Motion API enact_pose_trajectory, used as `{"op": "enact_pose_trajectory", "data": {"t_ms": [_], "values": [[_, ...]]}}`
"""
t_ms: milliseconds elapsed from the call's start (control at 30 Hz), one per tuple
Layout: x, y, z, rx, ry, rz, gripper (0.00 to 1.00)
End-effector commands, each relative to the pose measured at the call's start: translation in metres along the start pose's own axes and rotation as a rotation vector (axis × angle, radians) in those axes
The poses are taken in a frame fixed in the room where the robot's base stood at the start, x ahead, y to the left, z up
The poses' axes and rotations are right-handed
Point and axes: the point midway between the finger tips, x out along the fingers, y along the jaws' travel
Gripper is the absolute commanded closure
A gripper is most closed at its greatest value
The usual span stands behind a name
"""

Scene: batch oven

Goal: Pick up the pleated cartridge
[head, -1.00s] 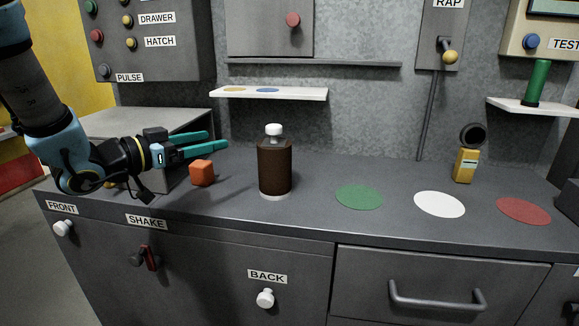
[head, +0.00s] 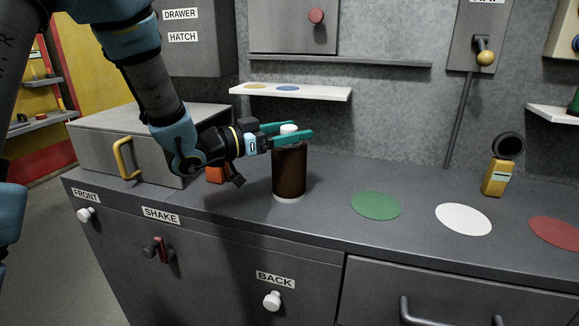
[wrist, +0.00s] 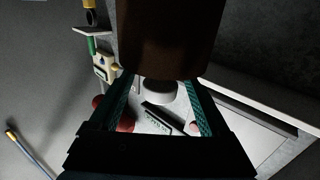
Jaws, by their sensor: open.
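The pleated cartridge (head: 289,172) is a dark brown upright cylinder with a white base and a white knob on top. It stands on the grey counter. My gripper (head: 308,134) is open at the cartridge's top, its teal fingers reaching out level on either side of the white knob. In the wrist view the knob (wrist: 158,91) shows between the two fingers, with gaps on both sides, and the brown body (wrist: 160,40) fills the top. The near finger hides part of the knob in the head view.
An orange block (head: 215,175) sits behind my wrist, left of the cartridge. A grey box with a yellow handle (head: 124,160) stands further left. Green (head: 376,205), white (head: 464,218) and red discs lie to the right. A white shelf (head: 318,94) hangs behind.

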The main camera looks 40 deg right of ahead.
Motion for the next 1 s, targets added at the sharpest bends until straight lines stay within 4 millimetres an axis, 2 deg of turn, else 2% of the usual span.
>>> {"op": "enact_pose_trajectory", "data": {"t_ms": [100,200,467,1000], "values": [[0.017,0.001,-0.001,0.0,0.0,0.002,0.19],[0.025,0.001,-0.001,0.0,-0.001,0.001,0.19],[0.026,0.0,0.0,0.001,0.0,0.0,0.21],[0.026,0.0,0.0,0.001,0.0,0.0,0.81]]}}
